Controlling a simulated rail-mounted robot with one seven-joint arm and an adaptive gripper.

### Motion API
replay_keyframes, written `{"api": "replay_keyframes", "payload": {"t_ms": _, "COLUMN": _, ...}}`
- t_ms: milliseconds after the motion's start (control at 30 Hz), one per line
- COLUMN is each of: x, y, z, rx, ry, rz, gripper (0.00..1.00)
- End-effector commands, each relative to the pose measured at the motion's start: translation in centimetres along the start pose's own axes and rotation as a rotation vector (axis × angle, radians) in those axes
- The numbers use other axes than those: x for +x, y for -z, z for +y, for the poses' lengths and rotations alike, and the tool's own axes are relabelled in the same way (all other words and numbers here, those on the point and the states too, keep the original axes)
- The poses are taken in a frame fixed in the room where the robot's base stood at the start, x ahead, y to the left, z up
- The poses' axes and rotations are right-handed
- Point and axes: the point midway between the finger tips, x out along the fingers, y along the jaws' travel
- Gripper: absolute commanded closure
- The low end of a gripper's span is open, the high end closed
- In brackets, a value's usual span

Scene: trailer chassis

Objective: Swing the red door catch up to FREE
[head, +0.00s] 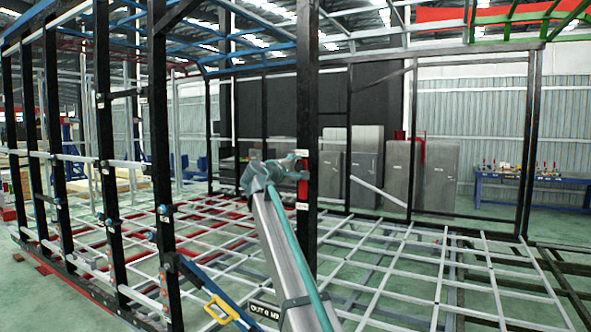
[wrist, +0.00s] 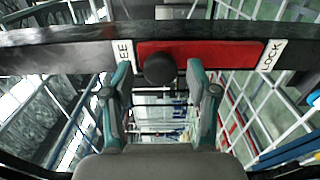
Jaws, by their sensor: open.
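The red door catch (wrist: 215,55) is a flat red strip on a black post, with a round black knob (wrist: 159,68) at its FREE-label end. A white FREE label (wrist: 123,54) is at the left in the wrist view, partly covered by a finger, and a LOCK label (wrist: 270,56) at the right. In the head view the red catch (head: 302,188) shows on the upright black post (head: 307,100). My gripper (wrist: 160,78) is open, with the knob between its fingertips, nearer the left finger. Contact with the knob cannot be told.
Black posts (head: 160,130) stand along the left side. A yellow handle (head: 220,308) sits low on the frame near my arm. A lattice floor (head: 400,265) of pale bars spreads behind the post. Grey cabinets (head: 365,165) and a blue bench (head: 530,185) are further back.

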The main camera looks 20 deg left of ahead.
Motion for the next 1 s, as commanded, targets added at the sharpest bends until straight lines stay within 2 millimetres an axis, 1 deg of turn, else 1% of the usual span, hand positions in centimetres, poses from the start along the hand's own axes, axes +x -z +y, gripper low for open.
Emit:
{"api": "replay_keyframes", "payload": {"t_ms": 167, "x": -0.4, "y": 0.0, "z": -0.1, "rx": 0.001, "ry": 0.001, "rz": 0.0, "gripper": 0.41}}
{"api": "replay_keyframes", "payload": {"t_ms": 267, "x": -1.4, "y": -0.1, "z": -0.1, "rx": 0.001, "ry": 0.0, "rz": 0.001, "gripper": 0.41}}
{"api": "replay_keyframes", "payload": {"t_ms": 367, "x": -2.9, "y": -0.1, "z": -0.1, "rx": 0.001, "ry": -0.001, "rz": 0.001, "gripper": 0.41}}
{"api": "replay_keyframes", "payload": {"t_ms": 500, "x": -5.7, "y": -0.1, "z": -0.1, "rx": 0.001, "ry": -0.001, "rz": 0.002, "gripper": 0.41}}
{"api": "replay_keyframes", "payload": {"t_ms": 700, "x": -9.3, "y": -0.1, "z": -0.1, "rx": 0.001, "ry": 0.0, "rz": 0.002, "gripper": 0.41}}
{"api": "replay_keyframes", "payload": {"t_ms": 833, "x": -10.9, "y": -0.1, "z": -0.1, "rx": 0.0, "ry": 0.0, "rz": 0.001, "gripper": 0.41}}
{"api": "replay_keyframes", "payload": {"t_ms": 1000, "x": -11.9, "y": 0.0, "z": 0.0, "rx": 0.0, "ry": 0.0, "rz": 0.0, "gripper": 0.41}}
